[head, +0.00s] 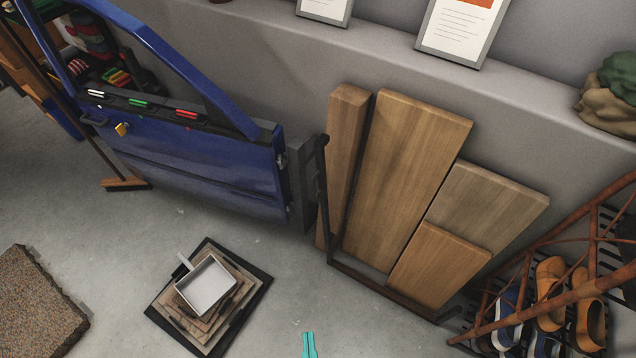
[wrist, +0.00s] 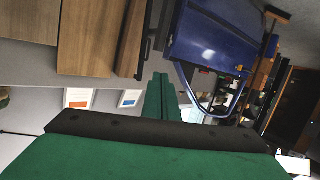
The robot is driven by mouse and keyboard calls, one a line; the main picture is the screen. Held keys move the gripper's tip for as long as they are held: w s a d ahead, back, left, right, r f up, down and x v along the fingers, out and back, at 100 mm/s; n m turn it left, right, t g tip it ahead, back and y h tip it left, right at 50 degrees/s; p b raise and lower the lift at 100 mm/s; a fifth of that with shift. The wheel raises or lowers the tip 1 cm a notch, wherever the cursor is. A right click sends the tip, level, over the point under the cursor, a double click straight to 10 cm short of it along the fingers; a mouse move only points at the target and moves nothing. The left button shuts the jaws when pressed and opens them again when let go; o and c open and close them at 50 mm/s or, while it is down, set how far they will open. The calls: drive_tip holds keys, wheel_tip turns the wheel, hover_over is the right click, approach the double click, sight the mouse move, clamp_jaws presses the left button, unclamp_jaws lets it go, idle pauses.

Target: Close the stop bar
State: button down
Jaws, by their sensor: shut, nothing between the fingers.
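A dark metal bar frame holds the wooden boards. Its upright bar (head: 322,190) stands at the left, beside the car door's edge, and its low bar (head: 385,293) runs along the floor in front of the boards. I cannot tell for sure which part is the stop bar. A dark bar (wrist: 150,40) also shows beside the boards in the wrist view, which is turned over. The teal tip of my gripper (head: 309,345) shows at the bottom edge of the head view, apart from the frame. In the wrist view my green gripper (wrist: 161,77) is shut and empty.
Several wooden boards (head: 405,170) lean on the grey wall. A blue car door (head: 200,155) stands left of them. A stack with a metal tray (head: 206,286) lies on the floor. A shoe rack (head: 560,270) stands at the right. The floor between stack and boards is clear.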

drive_tip(key=w+a+f+n, duration=0.1)
drive_tip(key=w+f+n, duration=0.25)
drive_tip(key=w, duration=0.55)
drive_tip(key=w+a+f+n+t, duration=0.1)
drive_tip(key=w+f+n, duration=0.2)
drive_tip(key=w+n, duration=0.35)
drive_tip(key=w+a+f+n, duration=0.2)
drive_tip(key=w+f+n, duration=0.1)
drive_tip(key=w, duration=0.8)
drive_tip(key=w+d+r+n+t+h, duration=0.1)
drive_tip(key=w+n, duration=0.1)
drive_tip(key=w, duration=0.8)
drive_tip(key=w+d+r+n+h, duration=0.1)
drive_tip(key=w, duration=0.8)
drive_tip(key=shift+s+d+r, duration=0.1)
drive_tip(key=shift+s+d, duration=0.2)
drive_tip(key=shift+d, duration=0.3)
drive_tip(key=shift+s+d+f, duration=0.1)
drive_tip(key=shift+s+d, duration=0.15)
drive_tip(key=shift+d, duration=0.4)
drive_tip(key=shift+s+d+r, duration=0.1)
drive_tip(key=shift+s+d, duration=0.2)
drive_tip(key=shift+d, duration=0.3)
drive_tip(key=shift+s, duration=0.1)
